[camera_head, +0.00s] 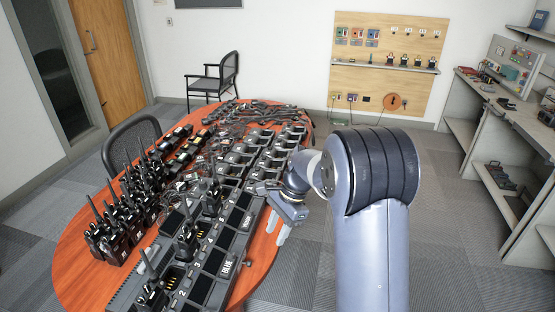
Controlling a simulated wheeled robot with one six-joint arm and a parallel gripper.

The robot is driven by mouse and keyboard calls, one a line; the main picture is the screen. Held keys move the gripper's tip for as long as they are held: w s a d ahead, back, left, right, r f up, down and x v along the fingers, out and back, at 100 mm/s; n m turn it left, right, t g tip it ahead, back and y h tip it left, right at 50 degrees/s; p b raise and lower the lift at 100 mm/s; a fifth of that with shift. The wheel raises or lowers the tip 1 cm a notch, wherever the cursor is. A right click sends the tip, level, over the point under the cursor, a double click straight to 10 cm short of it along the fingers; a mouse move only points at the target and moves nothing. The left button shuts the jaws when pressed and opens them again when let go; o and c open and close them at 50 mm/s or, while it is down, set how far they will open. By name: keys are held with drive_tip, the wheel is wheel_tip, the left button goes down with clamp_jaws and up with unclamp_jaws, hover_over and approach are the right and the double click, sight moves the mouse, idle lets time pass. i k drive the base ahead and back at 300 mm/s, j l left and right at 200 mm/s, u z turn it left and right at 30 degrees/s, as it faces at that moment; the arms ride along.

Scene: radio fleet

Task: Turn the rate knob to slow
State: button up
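My gripper (277,232) hangs at the right edge of the orange table, beside the black charger bank marked BLUE (227,267). Its two pale fingers point down and stand apart, with nothing seen between them. A small dark knob-like part (248,264) sits by the right side of the charger bank, below my gripper in the picture. It is too small to tell whether it is the rate knob. No slow mark or knob setting can be read.
The orange table (75,262) is crowded with upright radios (120,222) at left, chargers (238,153) and cables at the back. Chairs (215,75) stand behind and left. A workbench (505,115) stands at far right. The carpet right of the table is clear.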

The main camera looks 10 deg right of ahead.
sight(203, 185)
drive_tip(key=i+l+z, duration=0.25)
drive_tip(key=z, duration=0.2)
drive_tip(key=i+l+z, duration=0.15)
drive_tip(key=i+z, duration=0.2)
drive_tip(key=z, duration=0.15)
drive_tip(key=i+u, duration=0.35)
drive_tip(key=i+l+u, duration=0.15)
drive_tip(key=i+u, duration=0.25)
drive_tip(key=i+j+u, duration=0.1)
drive_tip(key=u, duration=0.3)
drive_tip(key=i+u, duration=0.55)
drive_tip(key=u, duration=0.3)
drive_tip(key=i+u, duration=0.25)
drive_tip(key=u, duration=0.2)
drive_tip(key=k+l, duration=0.05)
